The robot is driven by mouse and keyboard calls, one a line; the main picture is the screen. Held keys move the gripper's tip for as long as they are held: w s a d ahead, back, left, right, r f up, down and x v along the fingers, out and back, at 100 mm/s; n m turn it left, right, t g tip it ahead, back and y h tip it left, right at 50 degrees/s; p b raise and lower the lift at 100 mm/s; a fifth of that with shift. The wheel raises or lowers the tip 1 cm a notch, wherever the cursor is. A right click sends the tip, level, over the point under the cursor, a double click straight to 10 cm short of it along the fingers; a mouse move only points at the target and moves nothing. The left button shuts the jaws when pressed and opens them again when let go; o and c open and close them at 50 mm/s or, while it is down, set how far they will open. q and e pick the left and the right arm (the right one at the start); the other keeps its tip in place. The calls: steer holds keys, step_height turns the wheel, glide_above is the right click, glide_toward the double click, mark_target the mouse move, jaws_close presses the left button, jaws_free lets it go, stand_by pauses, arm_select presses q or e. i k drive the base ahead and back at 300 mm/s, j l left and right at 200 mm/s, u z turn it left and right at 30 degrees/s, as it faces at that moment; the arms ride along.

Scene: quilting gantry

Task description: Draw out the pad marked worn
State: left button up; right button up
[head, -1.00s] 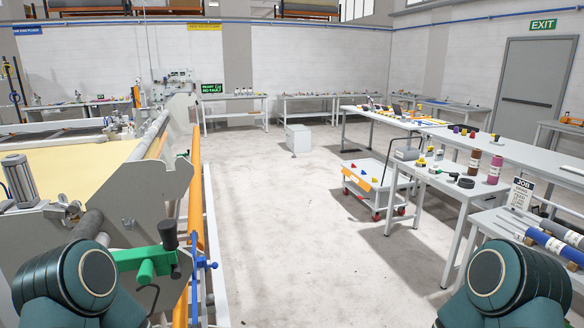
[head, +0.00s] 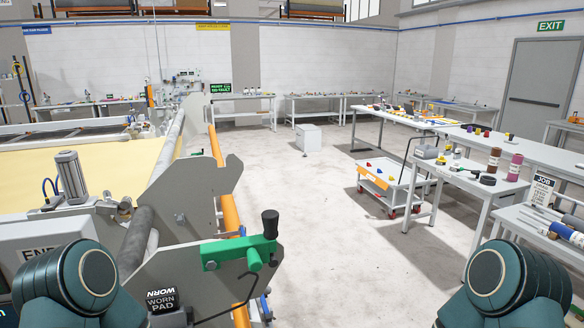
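A dark label reading WORN PAD (head: 162,301) shows on the grey end plate of the gantry at the lower left, just right of my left arm. A second small WORN marking sits at its top edge. The pad itself cannot be told apart from its label here. A green clamp (head: 240,252) with a black knob is on the same end plate, above and right of the label. Only the rounded upper parts of my two arms show at the bottom corners. Both grippers are out of view.
The gantry with its yellow fabric bed (head: 80,160) and grey roller (head: 136,240) fills the left. A white trolley (head: 385,195) and workbenches (head: 490,185) stand at the right. The floor (head: 330,255) between is clear.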

mark_target(165, 301)
steer(key=k+j, duration=0.1)
steer(key=j, duration=0.5)
steer(key=k+j, duration=0.1)
steer(key=j, duration=0.55)
